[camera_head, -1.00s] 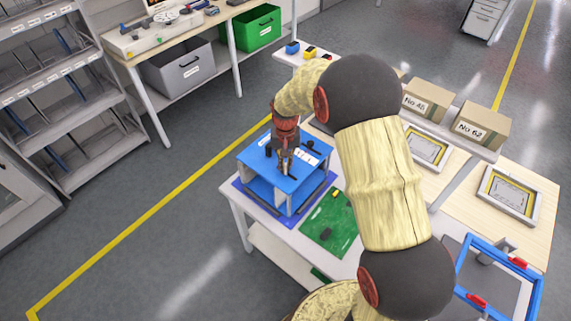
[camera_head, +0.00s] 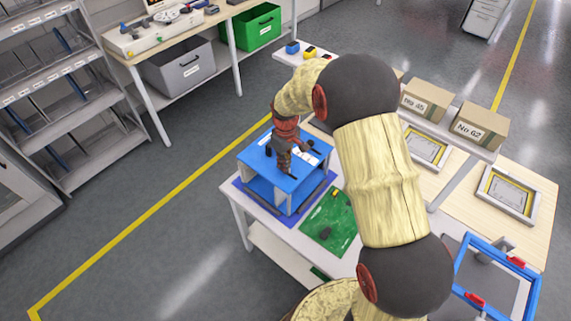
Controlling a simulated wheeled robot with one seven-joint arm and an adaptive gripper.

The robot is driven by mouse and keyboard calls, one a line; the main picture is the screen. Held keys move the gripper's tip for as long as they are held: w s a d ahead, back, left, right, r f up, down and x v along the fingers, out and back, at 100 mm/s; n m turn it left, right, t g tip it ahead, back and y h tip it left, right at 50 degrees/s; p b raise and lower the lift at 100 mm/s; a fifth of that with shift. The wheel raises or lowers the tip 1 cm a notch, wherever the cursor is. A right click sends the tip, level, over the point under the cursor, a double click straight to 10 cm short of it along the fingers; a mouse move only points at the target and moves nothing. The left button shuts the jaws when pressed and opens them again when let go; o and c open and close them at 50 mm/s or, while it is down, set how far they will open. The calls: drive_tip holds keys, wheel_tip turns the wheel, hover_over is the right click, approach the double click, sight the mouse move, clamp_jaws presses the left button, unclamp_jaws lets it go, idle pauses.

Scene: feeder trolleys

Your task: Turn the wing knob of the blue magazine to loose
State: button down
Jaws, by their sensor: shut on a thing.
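The blue magazine (camera_head: 258,163) stands on a dark blue mat (camera_head: 242,188) on a white trolley table. It has a blue top plate and grey-white side posts. Small black parts and white labels show on its top. My gripper (camera_head: 285,168) points down onto the middle of the top plate, with its jaws shut on the wing knob there. The knob is mostly hidden by the fingers; a dark piece (camera_head: 292,174) shows just beside them. I cannot read the knob's angle or its marks clearly.
A green mat (camera_head: 330,222) with small parts lies right of the magazine. Boxes marked No 45 (camera_head: 425,100) and No 62 (camera_head: 480,125) stand on a shelf behind. A blue frame with red clips (camera_head: 499,270) is at the lower right. Open floor lies to the left.

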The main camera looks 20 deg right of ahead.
drive_tip(key=shift+n, duration=0.4)
drive_tip(key=c, duration=2)
unclamp_jaws()
wheel_tip(320, 180, up, 12)
